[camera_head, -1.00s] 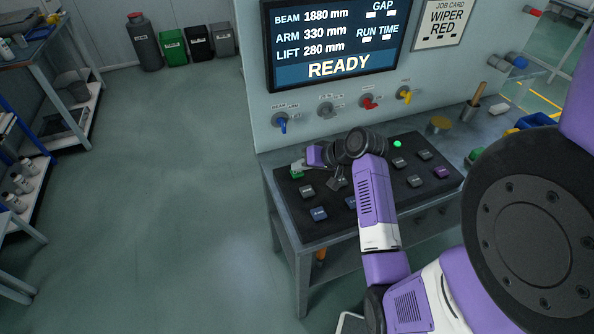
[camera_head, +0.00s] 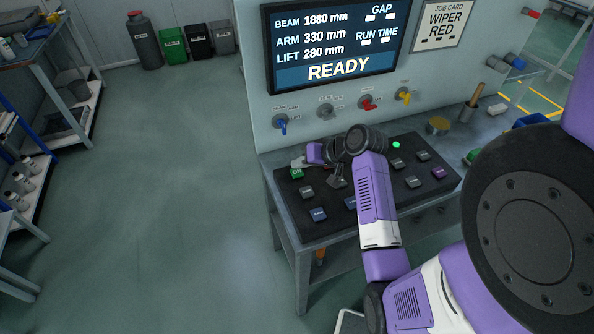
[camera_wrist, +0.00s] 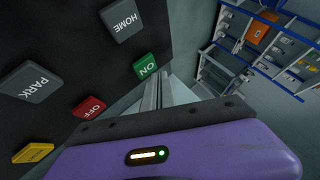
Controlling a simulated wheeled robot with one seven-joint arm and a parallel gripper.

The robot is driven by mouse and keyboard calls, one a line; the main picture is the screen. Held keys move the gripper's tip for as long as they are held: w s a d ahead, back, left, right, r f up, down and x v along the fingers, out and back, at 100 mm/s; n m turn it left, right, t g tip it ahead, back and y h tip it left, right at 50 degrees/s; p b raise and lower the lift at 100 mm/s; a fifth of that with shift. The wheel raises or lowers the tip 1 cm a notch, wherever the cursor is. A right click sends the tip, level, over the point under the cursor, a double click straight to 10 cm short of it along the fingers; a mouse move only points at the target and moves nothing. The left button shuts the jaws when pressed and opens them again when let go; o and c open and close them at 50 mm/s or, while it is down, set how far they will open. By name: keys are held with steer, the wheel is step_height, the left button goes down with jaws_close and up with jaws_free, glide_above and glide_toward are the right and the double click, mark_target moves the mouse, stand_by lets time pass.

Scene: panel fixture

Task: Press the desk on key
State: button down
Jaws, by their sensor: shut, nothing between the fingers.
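The green ON key (camera_head: 297,174) sits at the far left corner of the black key desk (camera_head: 384,205). In the wrist view the ON key (camera_wrist: 146,67) shows its label, just left of the fingers. I cannot tell whether the fingertips touch the key.
The red OFF key (camera_wrist: 89,107), grey HOME key (camera_wrist: 122,19) and grey PARK key (camera_wrist: 29,82) are nearby. The display (camera_head: 334,45) reads READY. Valve handles (camera_head: 282,122) stick out of the panel behind the desk. The floor at left is clear.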

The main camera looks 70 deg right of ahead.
mark_target(300, 172)
steer(key=shift+r+p, duration=2.55)
steer(key=shift+r, duration=0.05)
steer(key=shift+f, duration=0.1)
steer(key=shift+d, duration=0.15)
steer(key=d+r+m+h, duration=0.1)
steer(key=d+r+h, duration=0.4)
steer(key=s+a+r+n+t+b, duration=0.2)
steer(key=a+n+t, duration=0.1)
steer(key=a, duration=1.2)
steer(key=s+a+r+n+t+b, duration=0.1)
steer(key=s+a+n+t, duration=0.25)
steer(key=a, duration=1.05)
steer(key=s+a+f+n+y+b, duration=0.1)
steer(key=s+a+n+y+b, duration=0.1)
steer(key=s+a+n+y, duration=0.4)
steer(key=s+a+y, duration=0.1)
steer(key=s+a, duration=0.3)
steer(key=a, duration=0.5)
steer(key=shift+s+g, duration=0.2)
steer(key=shift+g, duration=0.15)
